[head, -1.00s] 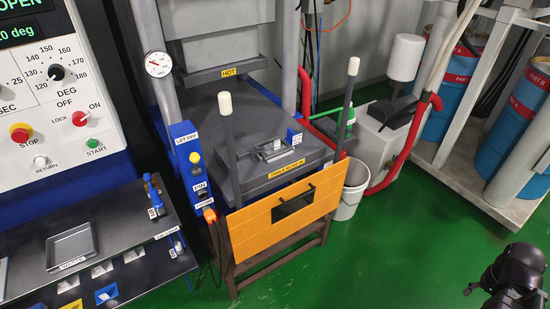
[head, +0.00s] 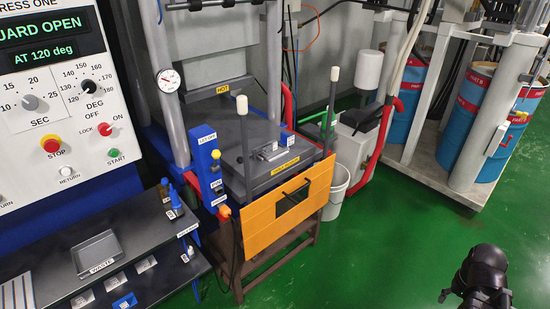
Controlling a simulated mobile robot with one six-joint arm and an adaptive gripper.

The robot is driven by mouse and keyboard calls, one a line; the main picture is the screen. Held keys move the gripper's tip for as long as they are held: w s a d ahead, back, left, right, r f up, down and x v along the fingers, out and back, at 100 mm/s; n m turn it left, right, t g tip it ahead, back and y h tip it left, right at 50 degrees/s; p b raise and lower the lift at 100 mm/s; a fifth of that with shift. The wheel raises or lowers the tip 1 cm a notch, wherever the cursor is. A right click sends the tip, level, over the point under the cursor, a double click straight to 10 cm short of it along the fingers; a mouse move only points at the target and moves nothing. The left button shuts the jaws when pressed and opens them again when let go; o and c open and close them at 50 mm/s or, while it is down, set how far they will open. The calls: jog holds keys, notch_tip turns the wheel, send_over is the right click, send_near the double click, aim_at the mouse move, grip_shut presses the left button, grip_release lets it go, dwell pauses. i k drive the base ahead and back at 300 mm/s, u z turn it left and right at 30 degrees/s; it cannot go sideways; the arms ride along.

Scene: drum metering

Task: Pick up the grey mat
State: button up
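I cannot pick out a grey mat for certain in the head view. A grey metal frame or mould with a handle (head: 270,151) lies on the dark lower plate of the press (head: 240,160), behind the orange guard (head: 255,228). A shallow grey tray (head: 97,254) labelled WASTE sits on the bench at the lower left. The black end of my arm, with my gripper (head: 478,290), shows at the bottom right, over the green floor and far from the press and bench. Its fingers are too unclear to tell open from shut.
The press control panel (head: 55,90) reads GUARD OPEN and AT 120 deg. A white bucket (head: 337,190) stands right of the press. Blue drums (head: 463,100) stand in a pale frame (head: 440,168) at the right. The green floor (head: 390,250) between is clear.

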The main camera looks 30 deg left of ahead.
aim_at(268, 150)
jog(key=z, duration=0.1)
jog(key=k, duration=1)
jog(key=u, duration=1.75)
jog(key=i, duration=1)
jog(key=u, duration=0.1)
